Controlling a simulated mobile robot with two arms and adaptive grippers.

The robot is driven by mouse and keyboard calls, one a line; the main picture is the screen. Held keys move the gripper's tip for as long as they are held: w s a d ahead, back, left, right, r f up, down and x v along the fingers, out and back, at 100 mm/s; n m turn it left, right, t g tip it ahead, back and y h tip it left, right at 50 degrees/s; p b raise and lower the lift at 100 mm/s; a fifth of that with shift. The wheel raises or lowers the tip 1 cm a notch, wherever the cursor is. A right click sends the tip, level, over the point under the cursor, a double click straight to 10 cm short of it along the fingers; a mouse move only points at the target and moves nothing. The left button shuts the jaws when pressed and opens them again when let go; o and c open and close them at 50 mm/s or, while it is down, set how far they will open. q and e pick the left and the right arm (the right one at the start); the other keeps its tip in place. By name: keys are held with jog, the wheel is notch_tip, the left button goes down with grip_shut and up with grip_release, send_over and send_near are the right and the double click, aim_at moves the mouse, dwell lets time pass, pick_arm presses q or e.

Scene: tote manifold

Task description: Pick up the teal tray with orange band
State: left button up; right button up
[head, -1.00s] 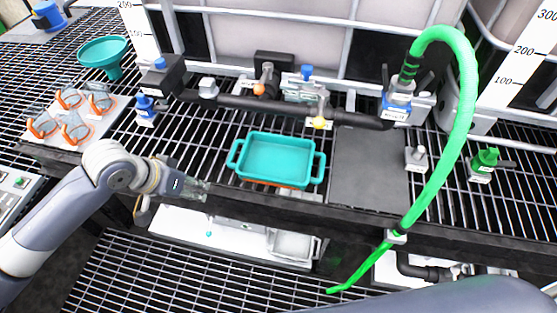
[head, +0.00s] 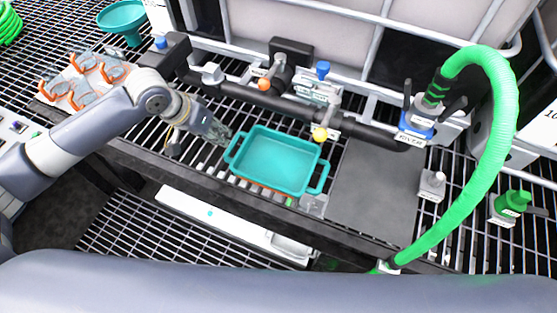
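The teal tray (head: 276,163) sits upright on the dark grated rack, with a loop handle at its left and right ends. A sliver of its orange band (head: 262,188) shows under the front rim. My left gripper (head: 224,137) is at the tray's left handle (head: 234,148), just to its upper left. Whether the fingers touch the handle, and whether they are open or shut, I cannot tell. The tray's right handle (head: 319,178) is free. My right arm crosses the bottom of the view, and its gripper is out of view.
A black pipe manifold (head: 262,96) with valves runs behind the tray. A flat grey plate (head: 374,190) lies to the right, and a green hose (head: 484,170) arches beyond it. Goggles (head: 82,82) and a teal funnel (head: 121,17) stand at the left. The rack's front edge is close.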

aim_at(232, 145)
pick_arm(q)
jog(key=shift+w+d+f, duration=0.15)
jog(key=shift+d+f, duration=0.1)
jog(key=shift+f, duration=0.4)
jog(key=x, duration=0.4)
jog(key=shift+d+f, duration=0.1)
jog(key=shift+f, duration=0.2)
jog(key=shift+d+f, duration=0.1)
jog(key=shift+f, duration=0.2)
pick_arm(e)
jog(key=shift+d+r, duration=0.15)
pick_arm(q)
jog(key=shift+c, duration=0.5)
grip_shut()
jog(key=shift+r, duration=0.1)
pick_arm(e)
jog(key=shift+s, duration=0.2)
